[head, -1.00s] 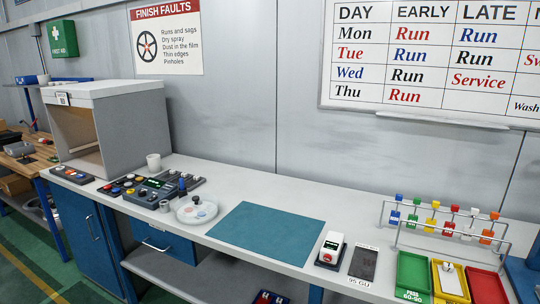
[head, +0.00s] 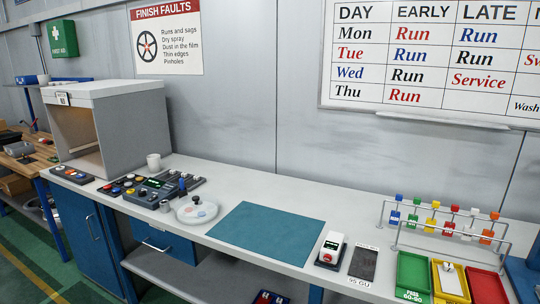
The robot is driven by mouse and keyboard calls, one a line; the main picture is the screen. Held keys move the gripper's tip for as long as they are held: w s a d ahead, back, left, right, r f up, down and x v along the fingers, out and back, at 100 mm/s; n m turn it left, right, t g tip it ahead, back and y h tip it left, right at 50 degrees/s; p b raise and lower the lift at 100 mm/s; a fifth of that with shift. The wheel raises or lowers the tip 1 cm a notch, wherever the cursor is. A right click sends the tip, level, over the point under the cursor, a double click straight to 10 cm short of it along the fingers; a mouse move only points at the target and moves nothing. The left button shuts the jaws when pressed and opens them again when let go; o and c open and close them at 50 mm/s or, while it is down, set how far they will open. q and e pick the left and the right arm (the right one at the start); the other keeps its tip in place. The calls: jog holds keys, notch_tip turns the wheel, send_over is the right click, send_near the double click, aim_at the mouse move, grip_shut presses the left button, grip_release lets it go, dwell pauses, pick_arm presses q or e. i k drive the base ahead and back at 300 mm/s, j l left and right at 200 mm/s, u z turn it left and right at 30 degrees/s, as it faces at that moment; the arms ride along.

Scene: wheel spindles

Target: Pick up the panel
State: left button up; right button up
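I cannot tell for sure which thing is the panel. A dark flat plate (head: 363,264) lies on the bench, right of centre, with a "95 GU" label at its front edge. A pale flat piece with a small dark knob or hole at its top (head: 449,279) lies in the yellow tray (head: 438,291). Several small coloured pieces, such as a red one (head: 449,228), hang on a wire rack (head: 398,245) at the right. Neither of my grippers is in view.
A teal mat (head: 265,235) lies empty mid-bench. Green (head: 413,272) and red (head: 484,285) trays flank the yellow one.

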aim_at(450, 284)
jog(key=z, duration=1.25)
